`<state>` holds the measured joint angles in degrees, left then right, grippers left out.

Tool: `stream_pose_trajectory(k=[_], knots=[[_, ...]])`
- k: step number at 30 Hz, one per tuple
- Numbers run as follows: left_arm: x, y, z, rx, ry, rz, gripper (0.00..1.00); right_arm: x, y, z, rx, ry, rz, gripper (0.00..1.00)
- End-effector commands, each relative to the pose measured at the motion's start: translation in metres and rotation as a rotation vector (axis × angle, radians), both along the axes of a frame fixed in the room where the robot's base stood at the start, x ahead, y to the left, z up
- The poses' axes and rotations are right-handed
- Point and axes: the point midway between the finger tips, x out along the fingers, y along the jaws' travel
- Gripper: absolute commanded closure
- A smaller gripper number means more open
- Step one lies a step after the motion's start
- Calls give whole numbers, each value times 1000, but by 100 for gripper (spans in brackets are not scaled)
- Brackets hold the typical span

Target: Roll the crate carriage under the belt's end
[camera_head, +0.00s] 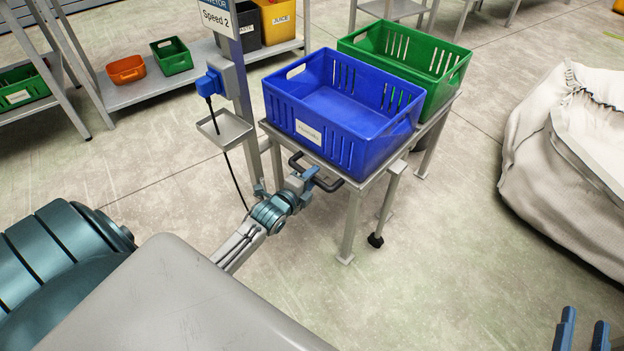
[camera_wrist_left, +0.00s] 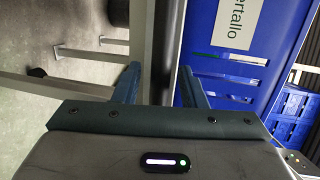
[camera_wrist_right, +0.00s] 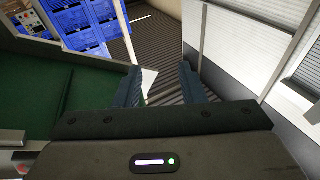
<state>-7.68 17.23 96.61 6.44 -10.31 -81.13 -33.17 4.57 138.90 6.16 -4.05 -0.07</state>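The crate carriage (camera_head: 347,215) is a grey metal frame on legs, with a black castor visible at one foot. It carries a blue crate (camera_head: 330,140) with a white label and a green crate (camera_head: 443,66) behind it. A black handle (camera_head: 328,186) sticks out of its near side. My left gripper (camera_head: 306,176) is at this handle; in the left wrist view its open fingers (camera_wrist_left: 160,70) stand either side of a dark bar, with gaps. My right gripper (camera_head: 582,336) is open and empty at the bottom right. The belt's end is not identifiable in the head view.
A post with a "Speed 2" sign (camera_head: 217,17), blue plug (camera_head: 209,84) and small tray (camera_head: 226,129) stands close left of the carriage. A white bulk bag (camera_head: 565,170) lies right. Floor between is clear. The right wrist view shows a dark green surface (camera_wrist_right: 40,105).

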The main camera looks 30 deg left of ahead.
Motion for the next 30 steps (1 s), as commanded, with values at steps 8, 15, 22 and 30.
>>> stream_pose_trajectory(k=[8, 15, 22, 30], knots=[[7, 0, -2, 0, 1, 0, 62, 1, -1, 14, -6, -74, -3, 64], [7, 0, -1, 0, 1, 0, 72, 1, -1, 13, -5, -73, -3, 64], [7, 0, -1, 0, 1, 0, 100, 1, -1, 13, -5, -73, -3, 64], [9, 0, -3, 0, 1, 0, 100, 0, -1, 20, -8, -119, -4, 64]])
